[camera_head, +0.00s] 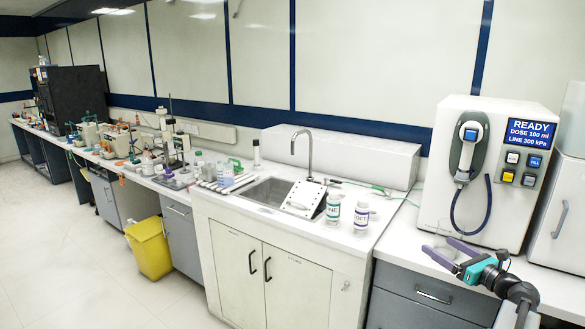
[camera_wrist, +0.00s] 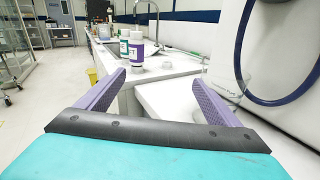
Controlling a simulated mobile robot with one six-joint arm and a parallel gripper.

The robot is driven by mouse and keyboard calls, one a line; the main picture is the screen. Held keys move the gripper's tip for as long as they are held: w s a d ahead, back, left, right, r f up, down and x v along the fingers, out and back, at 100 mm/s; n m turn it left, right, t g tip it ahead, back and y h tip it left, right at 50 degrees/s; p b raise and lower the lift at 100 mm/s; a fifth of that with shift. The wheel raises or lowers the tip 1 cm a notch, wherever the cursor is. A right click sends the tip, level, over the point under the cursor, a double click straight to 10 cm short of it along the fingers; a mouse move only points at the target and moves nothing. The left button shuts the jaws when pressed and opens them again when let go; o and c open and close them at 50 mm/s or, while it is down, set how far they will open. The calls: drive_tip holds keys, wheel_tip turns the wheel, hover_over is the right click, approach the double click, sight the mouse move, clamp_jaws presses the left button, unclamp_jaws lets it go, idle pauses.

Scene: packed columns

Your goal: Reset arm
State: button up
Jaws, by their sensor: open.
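My gripper (camera_head: 438,246) is at the lower right of the head view, over the counter in front of the dispenser. Its two purple fingers are spread wide with nothing between them; they also show in the wrist view (camera_wrist: 159,80). A clear glass beaker (camera_wrist: 230,92) stands on the counter just beyond the right finger in the wrist view, partly hidden by that finger. I cannot tell whether they touch.
The white dispenser (camera_head: 410,205) with a blue hose and a READY screen (camera_head: 531,133) stands close behind my gripper. Two labelled bottles, green (camera_head: 333,209) and purple (camera_head: 361,215), stand beside the sink (camera_head: 268,192). A yellow bin (camera_head: 150,250) is on the floor.

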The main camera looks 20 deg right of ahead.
drive_tip(key=w+a+f+n+g+y+b, duration=0.1)
drive_tip(key=w+a+f+y, duration=0.1)
drive_tip(key=w+a+f, duration=0.35)
drive_tip(key=w+a+f+n+g+y+b, duration=0.1)
drive_tip(key=w+a+f+g+y, duration=0.15)
drive_tip(key=a+f, duration=0.65)
drive_tip(key=w+a+f+n+g+y+b, duration=0.1)
drive_tip(key=w+a+f, duration=0.4)
drive_tip(key=a, duration=0.5)
drive_tip(key=s+a+f+n+g+y+b, duration=0.1)
drive_tip(key=s+a+f+n+g, duration=0.15)
drive_tip(key=a+f, duration=0.9)
drive_tip(key=s+a+f+n+g+y+b, duration=0.15)
drive_tip(key=a+f+n+g, duration=0.25)
drive_tip(key=a+f, duration=0.7)
drive_tip(key=s+a+f+n+g+h+b, duration=0.1)
drive_tip(key=s+a+f+n+g, duration=0.35)
drive_tip(key=s+a+f, duration=0.45)
drive_tip(key=s+a+f+n+g+h+b, duration=0.1)
drive_tip(key=s+a+f+n+g, duration=0.3)
drive_tip(key=s+a+f+n, duration=0.45)
drive_tip(key=s+f+n+g+h, duration=0.3)
drive_tip(key=s, duration=0.9)
drive_tip(key=s+d+n+h, duration=0.4)
drive_tip(key=d+n, duration=0.5)
drive_tip(key=n, duration=0.1)
drive_tip(key=shift+f+h, duration=0.3)
drive_tip(key=shift+n+g, duration=0.25)
